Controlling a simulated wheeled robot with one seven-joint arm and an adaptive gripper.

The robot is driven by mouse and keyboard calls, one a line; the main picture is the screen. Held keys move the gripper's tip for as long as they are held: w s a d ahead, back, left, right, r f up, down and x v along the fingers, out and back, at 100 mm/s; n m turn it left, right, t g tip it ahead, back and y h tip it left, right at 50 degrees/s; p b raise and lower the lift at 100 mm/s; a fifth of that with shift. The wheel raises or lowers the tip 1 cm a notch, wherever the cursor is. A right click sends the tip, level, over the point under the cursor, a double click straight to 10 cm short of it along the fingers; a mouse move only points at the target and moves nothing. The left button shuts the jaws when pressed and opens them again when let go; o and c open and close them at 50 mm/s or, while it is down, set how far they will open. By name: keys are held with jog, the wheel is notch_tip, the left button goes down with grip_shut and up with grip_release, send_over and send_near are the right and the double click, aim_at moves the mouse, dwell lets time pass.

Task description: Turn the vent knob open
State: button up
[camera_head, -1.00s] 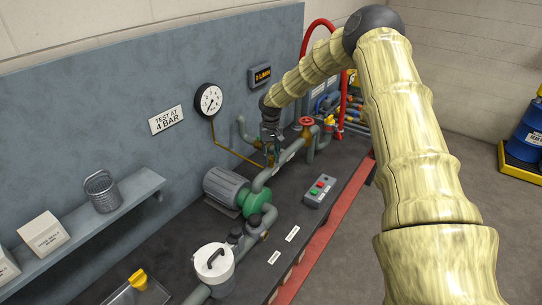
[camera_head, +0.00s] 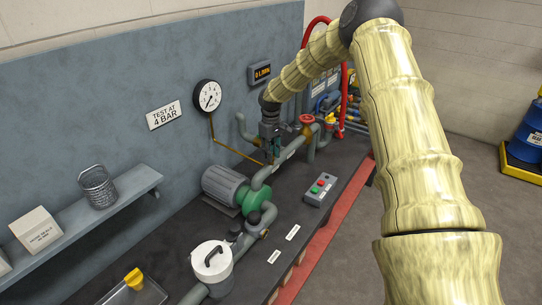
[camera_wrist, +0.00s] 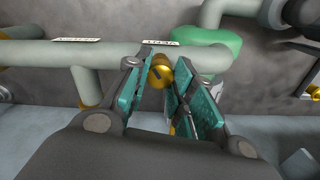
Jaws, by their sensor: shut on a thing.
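The vent knob is a small round brass knob (camera_wrist: 160,72) with a dark slot, just in front of the grey pipe (camera_wrist: 105,53) in the wrist view. My gripper (camera_wrist: 163,76) has its teal pads on either side of the knob and is shut on it. In the head view my gripper (camera_head: 273,148) is down at the pipe run behind the green pump; the knob is too small and covered to make out there.
A red handwheel (camera_head: 307,119) stands right of my gripper. The green pump with grey motor (camera_head: 228,187) is below left. A gauge (camera_head: 207,95) hangs on the wall, its thin brass tube running down near the gripper. A button box (camera_head: 320,189) sits in front.

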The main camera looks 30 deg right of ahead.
jog(key=n+b, duration=0.1)
jog(key=n, duration=0.4)
jog(key=shift+f+n+b, duration=0.15)
jog(key=shift+n+b, duration=0.15)
jog(key=shift+b, duration=0.05)
jog(key=n+b, duration=0.1)
jog(key=n, duration=0.4)
jog(key=shift+s+n, duration=0.1)
jog(key=shift+n, duration=0.3)
jog(key=o, duration=1.1)
jog(key=shift+c, duration=0.2)
notch_tip(320, 180, up, 12)
jog(key=shift+d, duration=0.1)
